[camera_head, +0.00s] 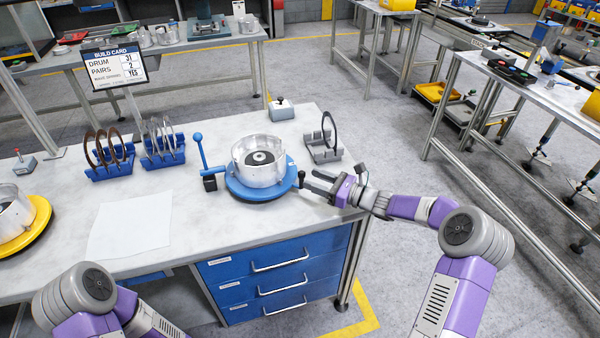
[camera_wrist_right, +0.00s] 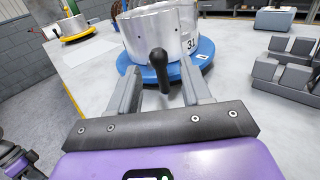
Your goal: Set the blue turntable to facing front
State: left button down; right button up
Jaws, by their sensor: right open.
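The blue turntable (camera_head: 262,192) sits near the workbench's front edge and carries a silver drum (camera_head: 258,165). In the wrist view the drum (camera_wrist_right: 152,35) bears the number 31, facing right of centre. A black knob handle (camera_wrist_right: 160,66) sticks out from the rim of the turntable (camera_wrist_right: 205,48) towards me. My right gripper (camera_head: 309,181) is open at the turntable's right side. Its fingers (camera_wrist_right: 162,80) stand on either side of the knob with gaps visible. A pale mark shows on the turntable's right rim. My left gripper is out of view; only my left arm shows.
A blue lever (camera_head: 199,150) with a black block stands left of the turntable. A grey rack (camera_head: 325,154) holding a dark ring is close behind my right gripper. Blue racks (camera_head: 110,168) and a yellow turntable (camera_head: 25,238) are left. A white sheet (camera_head: 130,225) lies flat.

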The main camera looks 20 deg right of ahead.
aim_at(302, 176)
jog(key=shift+b+x, duration=0.35)
jog(key=shift+x, duration=2.15)
jog(key=shift+f, duration=0.1)
grip_shut()
